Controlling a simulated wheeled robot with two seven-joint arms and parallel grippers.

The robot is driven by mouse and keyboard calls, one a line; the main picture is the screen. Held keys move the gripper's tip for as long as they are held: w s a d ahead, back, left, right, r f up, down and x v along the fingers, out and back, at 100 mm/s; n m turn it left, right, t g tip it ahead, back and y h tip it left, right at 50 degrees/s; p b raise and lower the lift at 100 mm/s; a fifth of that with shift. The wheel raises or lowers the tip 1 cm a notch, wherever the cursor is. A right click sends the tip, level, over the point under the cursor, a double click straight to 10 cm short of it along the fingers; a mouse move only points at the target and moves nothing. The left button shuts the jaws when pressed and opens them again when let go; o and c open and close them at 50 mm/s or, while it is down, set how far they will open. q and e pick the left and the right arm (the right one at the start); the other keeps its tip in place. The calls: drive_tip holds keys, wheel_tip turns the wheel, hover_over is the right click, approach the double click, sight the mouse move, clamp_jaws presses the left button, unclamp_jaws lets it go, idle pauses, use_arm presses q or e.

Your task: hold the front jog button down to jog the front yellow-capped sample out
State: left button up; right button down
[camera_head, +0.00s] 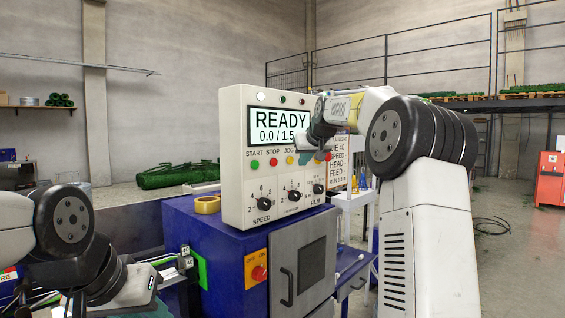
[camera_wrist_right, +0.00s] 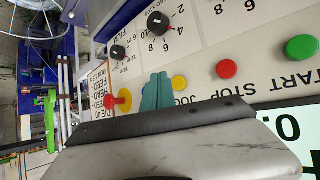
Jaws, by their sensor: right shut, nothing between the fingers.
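The control box (camera_head: 235,140) has a lit display (camera_head: 279,125) reading "READY" and 0.0 / 1.5. Below it is a button row: green START (camera_head: 254,164), red STOP (camera_head: 273,161) and a yellow JOG button (camera_head: 290,160), which also shows in the right wrist view (camera_wrist_right: 180,83). My right gripper (camera_head: 306,157) is shut and empty. Its teal fingertips (camera_wrist_right: 156,90) are over the panel just beyond the yellow button, hiding what is behind them; contact cannot be told. My left gripper (camera_head: 184,262) is low at left by the blue cabinet; its jaws are unclear. I cannot make out a yellow-capped sample.
A red knob on a yellow disc (camera_wrist_right: 117,101) is close beside the right fingertips. Black dials (camera_head: 264,204) line the lower panel. A tape roll (camera_head: 207,204) lies on the blue cabinet (camera_head: 225,262).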

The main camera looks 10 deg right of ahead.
drive_tip(key=shift+s+d, duration=1.05)
drive_tip(key=shift+s, duration=0.3)
drive_tip(key=s+a+f+g, duration=0.1)
drive_tip(key=s+a+f, duration=0.2)
drive_tip(key=s, duration=1.1)
drive_tip(key=s+a+f+g, duration=0.2)
drive_tip(key=s+a+f, duration=0.1)
drive_tip(key=s+f, duration=0.7)
drive_tip(key=s+a+f+m+g, duration=0.1)
drive_tip(key=s+f, duration=0.6)
drive_tip(key=s, duration=1.1)
drive_tip(key=shift+a+g+y, duration=0.3)
drive_tip(key=shift+a+y, duration=0.1)
drive_tip(key=shift+a, duration=0.5)
drive_tip(key=shift+r, duration=0.1)
